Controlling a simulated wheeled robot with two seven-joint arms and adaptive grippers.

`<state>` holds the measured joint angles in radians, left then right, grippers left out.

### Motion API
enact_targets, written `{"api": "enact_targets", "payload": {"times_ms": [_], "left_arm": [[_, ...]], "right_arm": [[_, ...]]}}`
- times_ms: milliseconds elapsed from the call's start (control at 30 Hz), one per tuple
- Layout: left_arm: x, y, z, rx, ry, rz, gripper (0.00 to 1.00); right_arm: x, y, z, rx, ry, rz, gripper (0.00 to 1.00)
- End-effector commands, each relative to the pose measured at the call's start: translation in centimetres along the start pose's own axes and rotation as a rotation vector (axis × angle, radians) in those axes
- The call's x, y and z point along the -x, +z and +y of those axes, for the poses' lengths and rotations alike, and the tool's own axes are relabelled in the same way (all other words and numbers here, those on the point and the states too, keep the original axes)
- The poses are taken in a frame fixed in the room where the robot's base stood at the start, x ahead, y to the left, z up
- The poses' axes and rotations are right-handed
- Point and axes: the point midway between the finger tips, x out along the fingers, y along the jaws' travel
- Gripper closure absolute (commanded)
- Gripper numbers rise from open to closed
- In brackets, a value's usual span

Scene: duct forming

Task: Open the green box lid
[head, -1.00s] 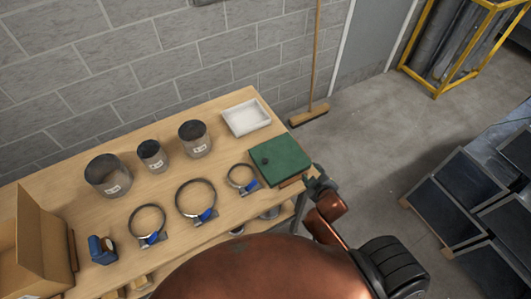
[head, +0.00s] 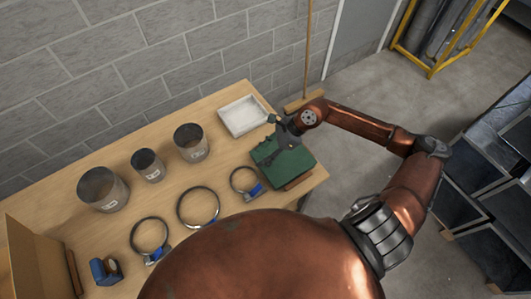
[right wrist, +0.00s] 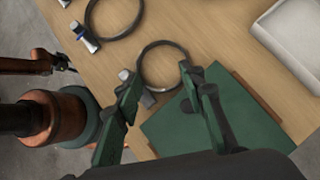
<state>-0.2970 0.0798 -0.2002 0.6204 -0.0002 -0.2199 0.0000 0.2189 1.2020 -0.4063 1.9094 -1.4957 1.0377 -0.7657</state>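The green box (head: 296,168) sits at the right end of the wooden table, its flat lid down. It also shows in the right wrist view (right wrist: 245,115). My right gripper (head: 268,139) is above the box's left part in the head view and hides some of the lid. In the right wrist view its two fingers (right wrist: 157,82) are spread apart with nothing between them. I cannot tell whether they touch the lid. My left gripper is outside the head view. A copper arm with a small dark end (right wrist: 62,62) shows at the left of the right wrist view, seemingly my left gripper.
A white tray (head: 243,130) lies just behind the box. Three metal cans stand at the back, one (head: 190,143) nearest the tray. Ring clamps with blue parts lie in front, one (head: 244,180) close beside the box. A cardboard box (head: 38,262) stands far left.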

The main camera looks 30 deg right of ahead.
Motion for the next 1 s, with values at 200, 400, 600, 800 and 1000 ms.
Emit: {"api": "enact_targets", "payload": {"times_ms": [200, 400, 600, 800, 1000], "left_arm": [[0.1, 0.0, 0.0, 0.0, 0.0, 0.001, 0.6], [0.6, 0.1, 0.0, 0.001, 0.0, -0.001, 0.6], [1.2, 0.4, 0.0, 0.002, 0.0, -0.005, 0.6], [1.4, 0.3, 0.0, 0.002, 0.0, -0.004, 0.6], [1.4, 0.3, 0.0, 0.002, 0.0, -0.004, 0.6]], "right_arm": [[2.3, -5.9, -1.9, 0.1, 0.003, 0.25, 0.63], [0.2, -6.6, -2.0, 0.109, 0.009, 0.265, 0.63], [-2.9, -7.3, -2.0, 0.108, 0.009, 0.263, 0.63], [-4.7, -8.0, -2.1, 0.106, 0.006, 0.264, 0.63], [-5.0, -8.2, -2.0, 0.104, 0.005, 0.264, 0.63]]}}
